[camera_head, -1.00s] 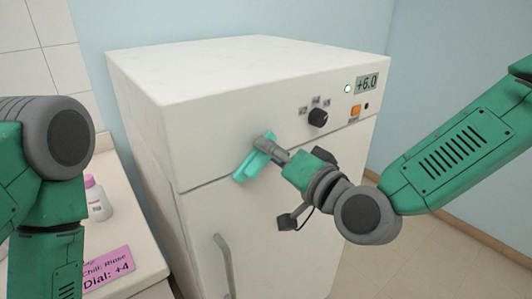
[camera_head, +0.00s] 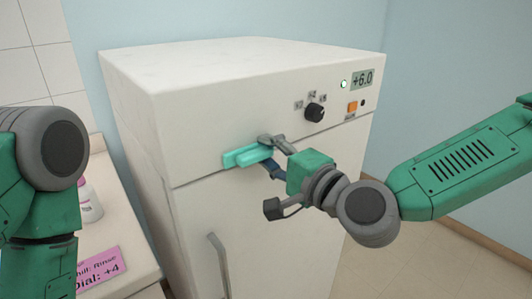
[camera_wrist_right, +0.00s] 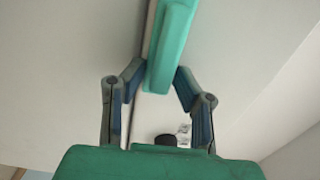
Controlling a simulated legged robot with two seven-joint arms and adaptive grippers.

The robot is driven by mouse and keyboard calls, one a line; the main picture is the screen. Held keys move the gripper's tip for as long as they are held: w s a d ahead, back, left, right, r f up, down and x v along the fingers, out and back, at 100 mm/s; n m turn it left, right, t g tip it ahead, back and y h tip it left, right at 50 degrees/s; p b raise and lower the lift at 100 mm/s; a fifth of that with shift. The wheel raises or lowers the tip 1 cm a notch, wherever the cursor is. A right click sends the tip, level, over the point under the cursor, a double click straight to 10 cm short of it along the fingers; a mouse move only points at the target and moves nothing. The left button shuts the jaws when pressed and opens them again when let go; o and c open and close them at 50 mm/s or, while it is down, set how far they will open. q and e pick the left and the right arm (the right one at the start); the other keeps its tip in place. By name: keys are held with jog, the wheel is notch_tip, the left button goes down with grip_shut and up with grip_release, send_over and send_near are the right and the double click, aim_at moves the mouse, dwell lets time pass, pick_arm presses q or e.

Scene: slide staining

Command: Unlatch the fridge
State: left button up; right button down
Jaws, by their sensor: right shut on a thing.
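The white fridge (camera_head: 205,112) stands in the middle of the head view, its door below the front panel. A teal latch handle (camera_head: 240,156) sits at the seam between panel and door, lying nearly level. In the right wrist view the latch (camera_wrist_right: 172,45) runs up between the finger pads. My right gripper (camera_head: 267,157) is shut on the latch near its right end. My left arm shows at the left edge, but its gripper is out of view. The fingers cover the latch's right end in the head view.
The panel carries a black dial (camera_head: 315,112), an orange button (camera_head: 352,107) and a display (camera_head: 362,79) reading +6.0. A grey door handle (camera_head: 219,265) is below. A counter at left holds a pink note (camera_head: 98,269) and a white bottle (camera_head: 91,205).

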jog(key=shift+s+d+f, duration=0.1)
jog(key=shift+f, duration=0.35)
jog(key=c, duration=1.5)
grip_release()
jog(key=shift+d+r, duration=0.15)
jog(key=shift+d+r, duration=0.1)
jog(key=v, duration=0.7)
jog(key=shift+s+d, duration=0.1)
jog(key=shift+d, duration=0.2)
